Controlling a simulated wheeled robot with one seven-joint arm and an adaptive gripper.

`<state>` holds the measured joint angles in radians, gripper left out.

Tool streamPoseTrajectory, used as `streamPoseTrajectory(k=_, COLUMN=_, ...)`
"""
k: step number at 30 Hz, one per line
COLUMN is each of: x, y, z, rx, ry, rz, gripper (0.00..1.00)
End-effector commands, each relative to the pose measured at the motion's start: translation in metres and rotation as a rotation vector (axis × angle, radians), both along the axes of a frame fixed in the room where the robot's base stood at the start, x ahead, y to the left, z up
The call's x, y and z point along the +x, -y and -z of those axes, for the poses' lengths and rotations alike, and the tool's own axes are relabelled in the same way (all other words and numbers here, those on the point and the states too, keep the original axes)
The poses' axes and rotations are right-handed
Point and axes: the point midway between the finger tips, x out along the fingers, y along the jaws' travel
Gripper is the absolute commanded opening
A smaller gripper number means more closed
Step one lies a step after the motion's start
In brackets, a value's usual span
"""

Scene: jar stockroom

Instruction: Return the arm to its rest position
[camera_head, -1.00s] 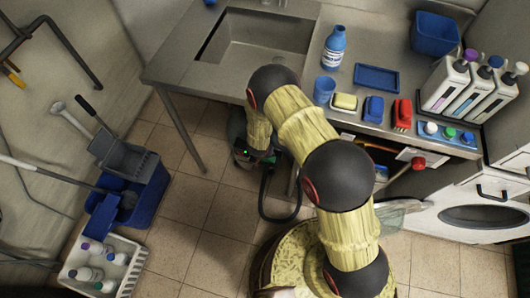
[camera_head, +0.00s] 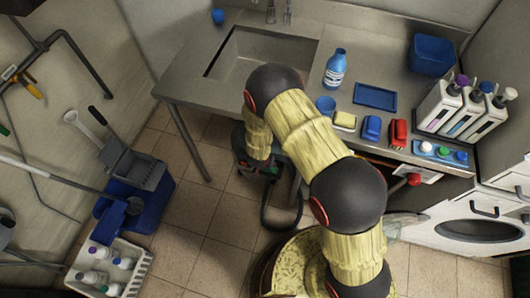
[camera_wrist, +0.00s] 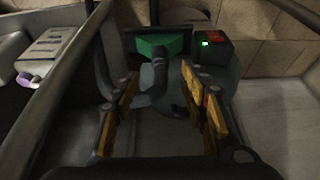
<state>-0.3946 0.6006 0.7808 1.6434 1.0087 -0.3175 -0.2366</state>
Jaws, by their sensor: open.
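My gripper shows in the wrist view (camera_wrist: 165,108), with its two yellow-and-black fingers well apart. No object is held between them. A dark grey rounded form and a green patch show beyond the fingers; I cannot tell what they are. In the head view my yellow arm is folded, rising from the lower right, bending at dark round joints and hanging down in front of the steel counter (camera_head: 215,100). The fingers are hidden there, behind the dark wrist parts and a black cable loop.
A washing machine (camera_head: 480,232) stands right. A blue mop bucket (camera_head: 150,197) and white crate (camera_head: 138,270) stand left on open tiled floor.

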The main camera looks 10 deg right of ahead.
Motion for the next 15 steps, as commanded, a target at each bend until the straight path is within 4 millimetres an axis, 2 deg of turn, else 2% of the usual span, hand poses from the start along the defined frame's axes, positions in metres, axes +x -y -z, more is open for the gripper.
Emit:
streamPoseTrajectory(k=10, x=-0.005, y=-0.004, z=0.002, rx=0.019, ry=-0.017, rz=0.010, gripper=0.44)
streamPoseTrajectory(k=13, x=-0.020, y=-0.015, z=0.008, rx=0.058, ry=-0.074, rz=-0.005, gripper=0.44)
streamPoseTrajectory(k=15, x=-0.042, y=-0.021, z=0.015, rx=0.084, ry=-0.139, rz=-0.032, gripper=0.44)
